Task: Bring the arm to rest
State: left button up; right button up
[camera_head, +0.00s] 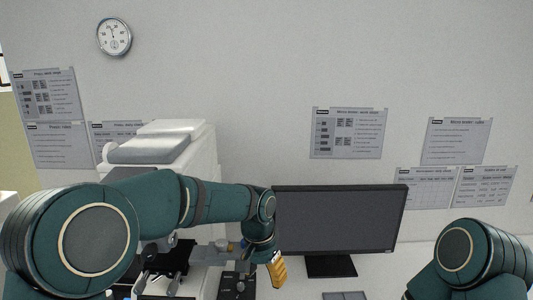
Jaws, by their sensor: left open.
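My left arm (215,203) comes in from the left and reaches across the front of the white hardness tester (185,137). Its wrist bends downward beside the monitor. My left gripper (277,271) hangs below the wrist with yellow-orange finger parts, open, in front of the monitor's lower left corner; I see nothing held in it. My right arm (470,258) shows only as a rounded green link at the lower right. My right gripper is out of the picture.
A black monitor (338,222) stands on a light bench, with a grey keyboard (345,296) at the bottom edge. The tester's dark stage (172,259) is partly behind my left arm. Posters (347,134) and a round gauge-like clock (114,37) hang on the wall.

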pick_arm(q)
notch_tip(320, 180, down, 13)
jog(key=a+n+h+b, duration=0.1)
jog(key=a+b, duration=0.1)
jog(key=a, duration=0.1)
jog(key=s+a+f+n+t+h+b, duration=0.1)
jog(key=s+a+f+n+b, duration=0.2)
jog(key=s+f, duration=0.6)
jog(key=s+a+f+n+t+h+b, duration=0.1)
jog(key=s+a+f+n+b, duration=0.3)
jog(key=s+f, duration=0.5)
notch_tip(320, 180, down, 7)
jog(key=shift+r, duration=0.1)
pick_arm(e)
notch_tip(320, 180, down, 11)
jog(key=shift+w+a+r, duration=0.2)
jog(key=shift+w+a, duration=0.05)
jog(key=shift+a, duration=0.15)
